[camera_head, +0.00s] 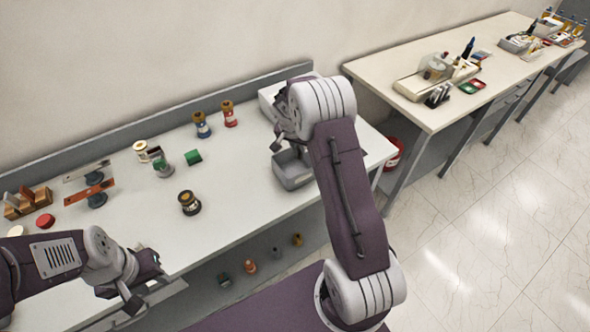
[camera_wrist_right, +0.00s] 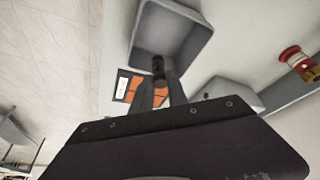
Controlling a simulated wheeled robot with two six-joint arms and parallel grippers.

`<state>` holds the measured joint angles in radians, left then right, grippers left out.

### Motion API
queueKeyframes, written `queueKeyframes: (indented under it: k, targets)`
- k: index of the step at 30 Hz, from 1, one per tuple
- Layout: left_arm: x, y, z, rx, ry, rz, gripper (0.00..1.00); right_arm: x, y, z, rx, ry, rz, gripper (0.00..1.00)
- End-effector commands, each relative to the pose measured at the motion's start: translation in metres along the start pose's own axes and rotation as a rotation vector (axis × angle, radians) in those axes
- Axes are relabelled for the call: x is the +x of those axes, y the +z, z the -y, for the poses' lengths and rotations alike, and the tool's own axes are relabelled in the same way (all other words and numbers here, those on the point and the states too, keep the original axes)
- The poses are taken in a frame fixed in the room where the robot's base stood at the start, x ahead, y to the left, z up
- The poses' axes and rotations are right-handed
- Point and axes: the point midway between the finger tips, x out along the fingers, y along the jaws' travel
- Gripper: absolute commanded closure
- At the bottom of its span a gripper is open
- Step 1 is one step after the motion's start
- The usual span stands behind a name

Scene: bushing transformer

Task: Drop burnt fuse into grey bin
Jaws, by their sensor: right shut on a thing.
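The grey bin (camera_head: 293,178) stands at the front right of the near workbench and shows as an open, empty-looking box in the right wrist view (camera_wrist_right: 170,30). My right gripper (camera_head: 279,147) hangs above the bin's back left side. In the right wrist view my right gripper (camera_wrist_right: 160,85) is shut on a small dark cylinder, the burnt fuse (camera_wrist_right: 158,66), whose end shows against the bin's near wall. The fuse is hidden in the head view. My left gripper (camera_head: 140,290) is low at the bench's front edge; its fingers are unclear.
A white box (camera_head: 270,92) stands behind the bin, partly hidden by my right arm. An orange-and-white label (camera_wrist_right: 131,88) lies beside the fingers.

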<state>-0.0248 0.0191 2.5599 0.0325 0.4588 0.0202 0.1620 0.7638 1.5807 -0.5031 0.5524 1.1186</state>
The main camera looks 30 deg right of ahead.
Motion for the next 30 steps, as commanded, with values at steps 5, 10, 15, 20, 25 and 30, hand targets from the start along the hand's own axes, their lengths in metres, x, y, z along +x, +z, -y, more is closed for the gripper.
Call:
queueKeyframes:
  k: [5,10,15,20,25,30]
  targets:
    - [0.018,0.002,0.000,0.000,0.000,0.000,0.64,0.029,0.012,0.000,0.000,0.001,0.002,1.00]
    - [0.022,0.002,0.001,0.000,0.000,0.000,0.64,0.037,0.016,0.000,0.001,0.000,0.000,1.00]
    - [0.021,0.002,0.000,0.000,0.000,0.000,0.64,0.036,0.015,0.000,0.001,0.000,0.000,1.00]
    - [0.021,0.002,0.000,0.000,0.000,0.000,0.64,0.036,0.015,0.000,0.001,0.000,0.000,0.56]
    - [0.021,0.002,0.000,0.000,0.000,0.000,0.64,0.036,0.015,0.000,0.001,0.000,0.000,0.56]
    - [0.025,0.003,0.001,0.000,0.000,0.000,0.64,0.030,0.015,0.001,0.000,-0.002,-0.002,0.56]
